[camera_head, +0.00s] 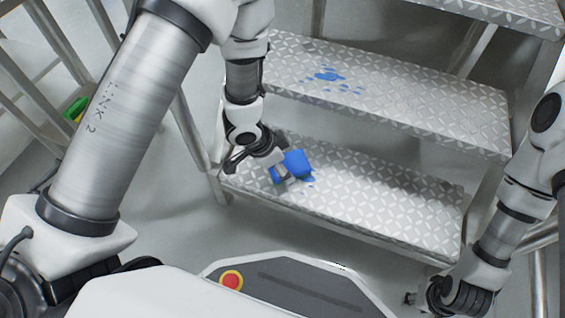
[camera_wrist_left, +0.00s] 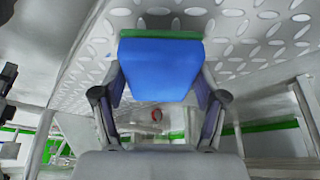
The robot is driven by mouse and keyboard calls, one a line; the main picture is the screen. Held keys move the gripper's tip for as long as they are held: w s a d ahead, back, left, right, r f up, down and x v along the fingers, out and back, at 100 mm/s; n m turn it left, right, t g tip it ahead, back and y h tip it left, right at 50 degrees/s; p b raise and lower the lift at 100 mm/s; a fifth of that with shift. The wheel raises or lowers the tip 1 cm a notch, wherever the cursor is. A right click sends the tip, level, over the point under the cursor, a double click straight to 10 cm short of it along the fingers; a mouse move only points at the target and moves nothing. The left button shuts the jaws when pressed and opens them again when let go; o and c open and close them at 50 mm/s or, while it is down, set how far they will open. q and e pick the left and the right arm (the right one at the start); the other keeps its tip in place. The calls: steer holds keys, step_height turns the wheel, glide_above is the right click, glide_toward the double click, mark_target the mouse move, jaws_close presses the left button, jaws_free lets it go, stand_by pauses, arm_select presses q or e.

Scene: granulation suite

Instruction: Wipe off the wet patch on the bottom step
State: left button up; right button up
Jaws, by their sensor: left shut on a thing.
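A blue sponge (camera_head: 295,163) with a green layer along one face is on or just above the left part of the bottom step (camera_head: 390,198). My left gripper (camera_head: 281,176) is shut on it. In the left wrist view the sponge (camera_wrist_left: 160,68) sits between the two fingers, green face toward the diamond-plate metal. A few small blue wet spots (camera_head: 309,182) show on the bottom step beside the sponge; the sponge and gripper may hide more. My right gripper (camera_head: 412,298) is low at the right, away from the steps, and its fingers are too small to read.
The step above (camera_head: 420,105) carries a separate blue splash (camera_head: 327,75) with scattered drops. Metal stair rails (camera_head: 190,130) stand at the left. A green and yellow object (camera_head: 76,108) lies behind the left rails. The bottom step's right part is clear.

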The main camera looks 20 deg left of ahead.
arm_select(q)
steer(key=shift+f+b, duration=0.6)
steer(key=shift+f, duration=0.4)
